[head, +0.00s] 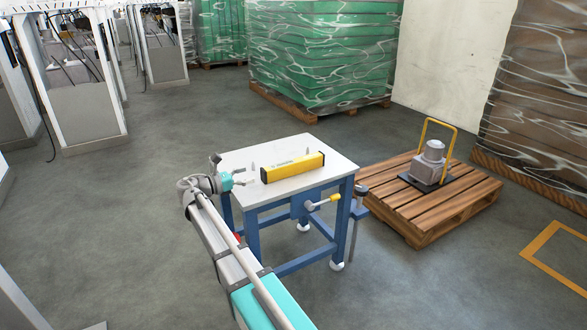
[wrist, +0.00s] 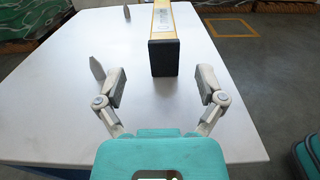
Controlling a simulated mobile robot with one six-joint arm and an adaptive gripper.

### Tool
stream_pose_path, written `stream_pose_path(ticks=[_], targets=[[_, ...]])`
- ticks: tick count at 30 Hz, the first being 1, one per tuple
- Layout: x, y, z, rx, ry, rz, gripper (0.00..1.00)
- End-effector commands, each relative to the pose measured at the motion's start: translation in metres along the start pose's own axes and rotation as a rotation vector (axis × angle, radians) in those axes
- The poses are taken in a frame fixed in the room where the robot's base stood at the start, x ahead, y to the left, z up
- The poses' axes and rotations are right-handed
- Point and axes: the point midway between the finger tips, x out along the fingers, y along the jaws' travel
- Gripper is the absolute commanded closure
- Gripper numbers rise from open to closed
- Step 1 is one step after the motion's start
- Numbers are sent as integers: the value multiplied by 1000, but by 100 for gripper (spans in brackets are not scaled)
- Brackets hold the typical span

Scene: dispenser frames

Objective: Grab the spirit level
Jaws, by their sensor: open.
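The spirit level (head: 293,168) is a yellow bar with dark end caps, lying on the white top of a blue-framed work table (head: 232,157). In the wrist view the level (wrist: 163,50) points away from me, its black end cap facing my gripper. My gripper (wrist: 161,86) is open and empty. Its fingers are spread to either side of the level's line, with the near end just beyond the fingertips. In the head view my gripper (head: 243,178) is at the table's left side, left of the level.
Small pointed grey pieces stand on the table; one (wrist: 97,68) is close to the left finger. A wooden pallet (head: 400,205) with a grey machine (head: 431,155) and yellow handle stands right of the table. Wrapped pallet stacks (head: 315,55) are behind. Floor left is clear.

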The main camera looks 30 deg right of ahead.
Motion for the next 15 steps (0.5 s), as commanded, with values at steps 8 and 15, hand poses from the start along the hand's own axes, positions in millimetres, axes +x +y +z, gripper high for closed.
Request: stream_pose_path(ticks=[8,15], targets=[[39,0,0,0,0,-1,11],[48,0,0,0,0,1,11]])
